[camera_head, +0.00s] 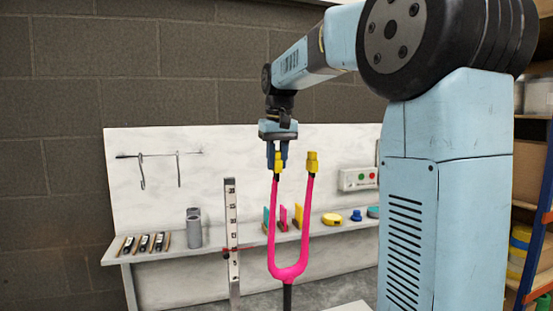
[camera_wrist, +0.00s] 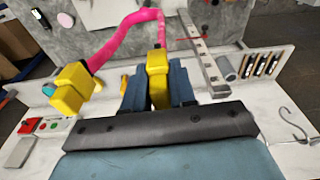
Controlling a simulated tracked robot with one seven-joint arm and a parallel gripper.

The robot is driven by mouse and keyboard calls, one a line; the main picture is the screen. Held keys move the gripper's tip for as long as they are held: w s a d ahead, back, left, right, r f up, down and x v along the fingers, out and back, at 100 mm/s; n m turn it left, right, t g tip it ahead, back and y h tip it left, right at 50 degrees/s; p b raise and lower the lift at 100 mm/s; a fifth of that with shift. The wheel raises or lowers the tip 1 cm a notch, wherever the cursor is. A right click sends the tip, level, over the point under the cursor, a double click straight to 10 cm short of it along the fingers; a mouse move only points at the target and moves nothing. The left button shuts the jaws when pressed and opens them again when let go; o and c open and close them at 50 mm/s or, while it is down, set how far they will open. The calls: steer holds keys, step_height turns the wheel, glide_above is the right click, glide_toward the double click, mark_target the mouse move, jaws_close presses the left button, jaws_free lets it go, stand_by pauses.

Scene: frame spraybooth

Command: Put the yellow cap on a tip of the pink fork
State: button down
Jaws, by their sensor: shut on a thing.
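The pink fork (camera_head: 288,273) stands upright on a dark post, its two prongs pointing up; it also shows in the wrist view (camera_wrist: 125,33). A yellow cap (camera_head: 312,163) sits on the right prong's tip and shows at left in the wrist view (camera_wrist: 72,88). My gripper (camera_head: 277,158) is above the left prong, shut on another yellow cap (camera_head: 279,164). In the wrist view this held cap (camera_wrist: 157,70) is between the fingers, lined up with the pink prong. It appears to meet the tip; I cannot tell how far it is seated.
A shelf (camera_head: 210,249) behind the fork holds a grey cup (camera_head: 194,228), small colored blocks and a yellow disc (camera_head: 332,219). A ruler post (camera_head: 232,240) stands left of the fork. Hooks (camera_head: 142,172) and a button box (camera_head: 358,179) are on the white back panel.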

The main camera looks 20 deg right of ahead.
mark_target(279, 161)
steer(key=shift+f, duration=0.35)
steer(key=c, duration=0.8)
jaws_free()
steer(key=shift+c, duration=0.2)
step_height(279, 161, up, 14)
steer(key=s, duration=0.2)
steer(key=s+f+t, duration=0.4)
steer(key=s+f, duration=2.2)
steer(key=shift+f, duration=0.3)
